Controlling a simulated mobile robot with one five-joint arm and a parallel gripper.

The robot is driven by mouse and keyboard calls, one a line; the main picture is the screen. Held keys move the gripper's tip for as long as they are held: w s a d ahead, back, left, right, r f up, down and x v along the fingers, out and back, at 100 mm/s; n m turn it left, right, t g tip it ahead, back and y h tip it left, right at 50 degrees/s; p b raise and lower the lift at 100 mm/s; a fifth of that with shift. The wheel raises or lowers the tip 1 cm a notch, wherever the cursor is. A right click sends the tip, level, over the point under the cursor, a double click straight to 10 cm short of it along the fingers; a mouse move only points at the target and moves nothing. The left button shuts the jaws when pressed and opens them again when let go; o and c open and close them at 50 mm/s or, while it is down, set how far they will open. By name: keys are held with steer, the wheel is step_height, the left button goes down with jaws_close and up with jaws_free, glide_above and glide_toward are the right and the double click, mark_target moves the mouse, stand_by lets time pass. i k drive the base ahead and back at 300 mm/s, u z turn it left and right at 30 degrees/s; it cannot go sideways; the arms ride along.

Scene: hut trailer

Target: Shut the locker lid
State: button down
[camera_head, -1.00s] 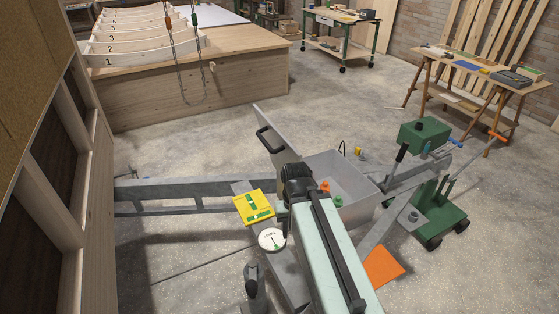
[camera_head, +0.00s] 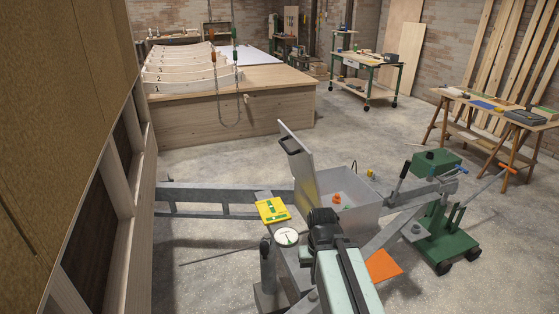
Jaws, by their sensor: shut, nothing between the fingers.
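The locker (camera_head: 360,209) is a grey metal box on the trailer's drawbar, right of centre. Its lid (camera_head: 299,165) stands open at the box's left side, raised steeply and leaning left. A dark handle (camera_head: 291,144) is on the lid's upper part. An orange item (camera_head: 337,199) and a small green item show inside the locker. My arm (camera_head: 340,280) reaches up from the bottom, its dark joint just in front of the locker's near left corner. My gripper's fingers do not show.
The grey drawbar (camera_head: 215,193) runs left to the hut wall (camera_head: 75,130). An orange plate (camera_head: 383,265) is low right. Floor behind the lid is clear.

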mark_target(299, 159)
steer(key=k, duration=0.1)
steer(key=z, duration=1.85)
steer(key=i, duration=1.55)
steer(key=u, duration=4.15)
steer(key=i, duration=1.05)
